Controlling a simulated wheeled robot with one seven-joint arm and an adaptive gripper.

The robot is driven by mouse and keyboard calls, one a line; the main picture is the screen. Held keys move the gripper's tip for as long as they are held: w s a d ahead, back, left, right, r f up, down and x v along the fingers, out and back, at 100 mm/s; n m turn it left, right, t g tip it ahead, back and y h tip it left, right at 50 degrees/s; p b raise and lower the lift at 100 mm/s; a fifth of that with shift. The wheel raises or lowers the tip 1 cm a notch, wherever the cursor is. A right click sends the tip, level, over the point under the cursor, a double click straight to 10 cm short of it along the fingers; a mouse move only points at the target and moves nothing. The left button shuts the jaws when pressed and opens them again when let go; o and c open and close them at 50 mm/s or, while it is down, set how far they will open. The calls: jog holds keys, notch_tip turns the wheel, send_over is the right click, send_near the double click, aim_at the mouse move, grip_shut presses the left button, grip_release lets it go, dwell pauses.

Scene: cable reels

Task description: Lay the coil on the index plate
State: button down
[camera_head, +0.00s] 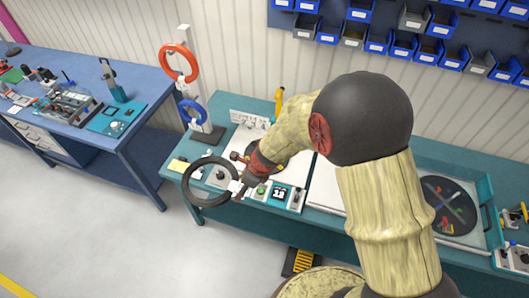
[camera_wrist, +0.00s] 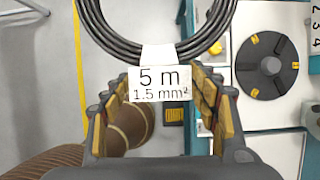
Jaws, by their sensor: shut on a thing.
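My gripper (camera_head: 240,189) is shut on the white tag of a black cable coil (camera_head: 187,192). In the wrist view, my gripper (camera_wrist: 165,92) has the tag (camera_wrist: 158,84), reading "5 m 1.5 mm²", between its fingers, with the coil (camera_wrist: 118,43) looping beyond it. The coil hangs in the air at the left front of the teal bench. My arm hides the bench middle.
A stand holds an orange ring (camera_head: 164,62) and a blue ring (camera_head: 204,113). A blue table (camera_head: 90,55) stands left; a striped pedal (camera_head: 300,262) is on the floor. Wall bins hang behind.

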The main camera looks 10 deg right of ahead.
notch_tip(320, 180, up, 6)
jog(key=p, duration=0.5)
jog(key=shift+r, duration=0.25)
jog(key=shift+f, duration=0.1)
